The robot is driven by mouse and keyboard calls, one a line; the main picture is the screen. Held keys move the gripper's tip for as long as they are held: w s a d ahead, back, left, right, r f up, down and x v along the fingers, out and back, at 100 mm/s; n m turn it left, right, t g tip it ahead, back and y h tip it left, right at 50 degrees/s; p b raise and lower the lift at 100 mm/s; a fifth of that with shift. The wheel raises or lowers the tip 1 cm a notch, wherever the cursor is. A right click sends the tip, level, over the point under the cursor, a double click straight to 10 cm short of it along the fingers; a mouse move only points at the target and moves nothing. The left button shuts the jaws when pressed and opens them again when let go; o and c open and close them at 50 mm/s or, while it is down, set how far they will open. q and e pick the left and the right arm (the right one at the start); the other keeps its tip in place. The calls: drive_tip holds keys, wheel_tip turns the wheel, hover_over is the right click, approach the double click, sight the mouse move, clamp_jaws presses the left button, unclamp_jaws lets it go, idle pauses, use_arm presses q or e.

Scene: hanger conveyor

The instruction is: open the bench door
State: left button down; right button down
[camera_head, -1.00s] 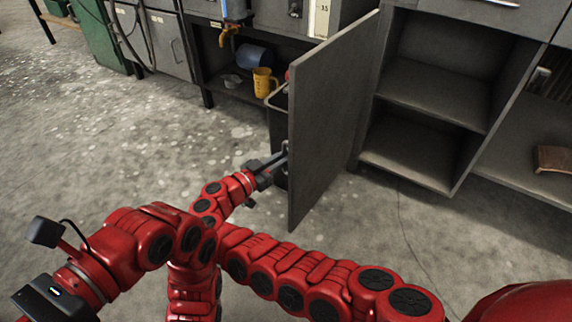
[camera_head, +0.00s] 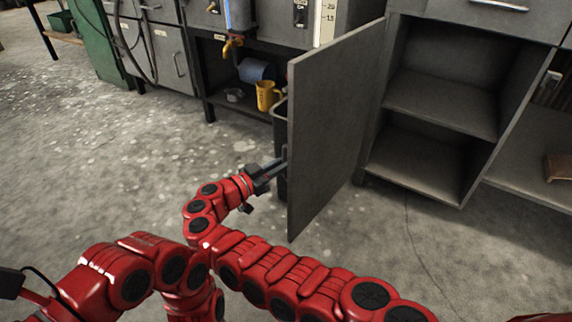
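The grey bench door (camera_head: 335,125) stands wide open, swung out from the left side of its cabinet (camera_head: 440,101). Its inner face is toward me, and the two shelf spaces inside show empty. My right arm crosses the bottom of the view from the right and bends back toward the door. My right gripper (camera_head: 272,172) is at the door's outer side, near its free edge. The fingertips are partly hidden by the door, so I cannot tell whether they hold the handle, which is also hidden.
A yellow jug (camera_head: 266,96) and a blue container (camera_head: 255,70) sit on a low shelf left of the door. A dark bin (camera_head: 279,120) stands behind the door's free edge. A brown object (camera_head: 559,167) lies on the right shelf. The concrete floor (camera_head: 90,160) at left is clear.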

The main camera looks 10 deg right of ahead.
drive_tip(key=shift+a, duration=0.25)
drive_tip(key=c, duration=1.2)
unclamp_jaws()
drive_tip(key=shift+r, duration=0.1)
drive_tip(key=shift+o, duration=0.2)
drive_tip(key=shift+d, duration=0.25)
